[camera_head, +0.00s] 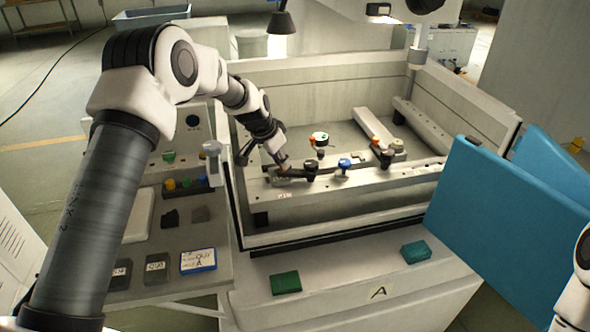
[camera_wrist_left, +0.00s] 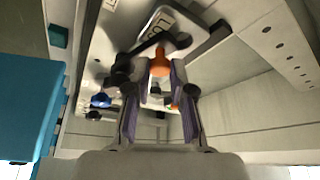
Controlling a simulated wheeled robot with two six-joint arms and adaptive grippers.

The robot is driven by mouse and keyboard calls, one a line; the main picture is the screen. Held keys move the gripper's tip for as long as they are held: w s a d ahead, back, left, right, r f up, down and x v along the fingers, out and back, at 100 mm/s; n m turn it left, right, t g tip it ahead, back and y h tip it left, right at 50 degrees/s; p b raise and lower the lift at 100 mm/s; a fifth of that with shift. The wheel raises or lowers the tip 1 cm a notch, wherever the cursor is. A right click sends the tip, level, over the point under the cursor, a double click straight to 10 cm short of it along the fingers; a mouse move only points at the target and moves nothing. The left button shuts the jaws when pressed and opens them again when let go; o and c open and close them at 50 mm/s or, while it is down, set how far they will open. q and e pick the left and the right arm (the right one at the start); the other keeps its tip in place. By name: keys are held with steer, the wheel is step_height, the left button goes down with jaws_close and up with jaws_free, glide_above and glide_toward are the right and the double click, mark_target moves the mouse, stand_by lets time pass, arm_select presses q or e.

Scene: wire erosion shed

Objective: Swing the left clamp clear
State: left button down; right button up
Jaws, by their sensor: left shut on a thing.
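The left clamp (camera_head: 309,167) is a dark clamp on the front rail (camera_head: 385,176) inside the machine tank. Its orange grip shows between my purple finger pads in the left wrist view (camera_wrist_left: 160,62), with its dark arm (camera_wrist_left: 142,46) just beyond. My left gripper (camera_head: 283,165) reaches down into the tank and is shut on the clamp's orange grip. The fingers partly hide the clamp in the head view. My right arm shows only at the right edge; its gripper is out of view.
A blue-knobbed part (camera_head: 345,163) stands just right of the clamp. A second dark clamp with an orange grip (camera_head: 375,142) sits farther right. The tank's front wall (camera_head: 330,225) and the blue doors (camera_head: 505,215) stand nearby. Green blocks (camera_head: 285,283) lie on the front ledge.

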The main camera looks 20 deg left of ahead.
arm_select(q)
steer(key=shift+s+f, duration=0.1)
steer(key=shift+f, duration=0.1)
steer(key=c, duration=1)
jaws_free()
steer(key=shift+d, duration=0.15)
steer(key=shift+w+f, duration=0.1)
steer(key=shift+w, duration=0.15)
step_height(320, 180, up, 10)
